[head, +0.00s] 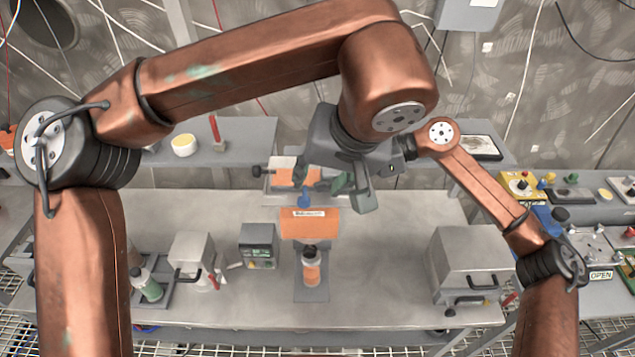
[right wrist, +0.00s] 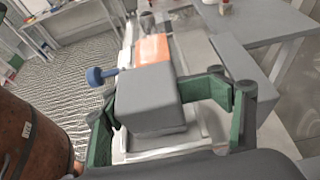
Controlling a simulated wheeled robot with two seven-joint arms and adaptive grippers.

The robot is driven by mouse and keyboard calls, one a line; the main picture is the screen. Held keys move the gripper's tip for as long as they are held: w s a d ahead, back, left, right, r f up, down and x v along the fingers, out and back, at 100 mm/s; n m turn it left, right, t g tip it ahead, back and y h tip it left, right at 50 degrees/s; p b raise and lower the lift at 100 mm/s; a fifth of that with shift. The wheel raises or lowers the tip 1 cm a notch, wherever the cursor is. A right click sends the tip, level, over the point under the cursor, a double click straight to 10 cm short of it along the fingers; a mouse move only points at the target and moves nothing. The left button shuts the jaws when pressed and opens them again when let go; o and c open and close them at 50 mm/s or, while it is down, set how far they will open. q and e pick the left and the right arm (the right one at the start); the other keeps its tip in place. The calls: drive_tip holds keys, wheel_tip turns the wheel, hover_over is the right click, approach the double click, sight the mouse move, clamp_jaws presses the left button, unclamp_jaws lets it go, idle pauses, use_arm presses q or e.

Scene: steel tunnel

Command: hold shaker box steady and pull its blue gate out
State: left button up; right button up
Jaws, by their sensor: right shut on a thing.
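The shaker box (head: 290,176) is a grey box with an orange part, at the back middle of the bench in the head view. In the right wrist view its grey end (right wrist: 150,100) lies between the green-padded fingers of my right gripper (right wrist: 172,112), which is shut on it. The blue gate's knob (head: 304,200) sticks out of the near side; it also shows in the right wrist view (right wrist: 100,76), with no finger on it. My left gripper (head: 345,185) hangs close above the box; its fingers overlap my right gripper, so its opening is unclear.
An orange block (head: 310,224) stands just in front of the blue knob, with an orange-labelled bottle (head: 311,268) before it. A small grey device (head: 258,245) and a grey box (head: 190,253) stand left. A larger grey box (head: 470,262) stands right.

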idle(0.4)
drive_tip(key=o, duration=1.7)
drive_tip(key=shift+o, duration=0.2)
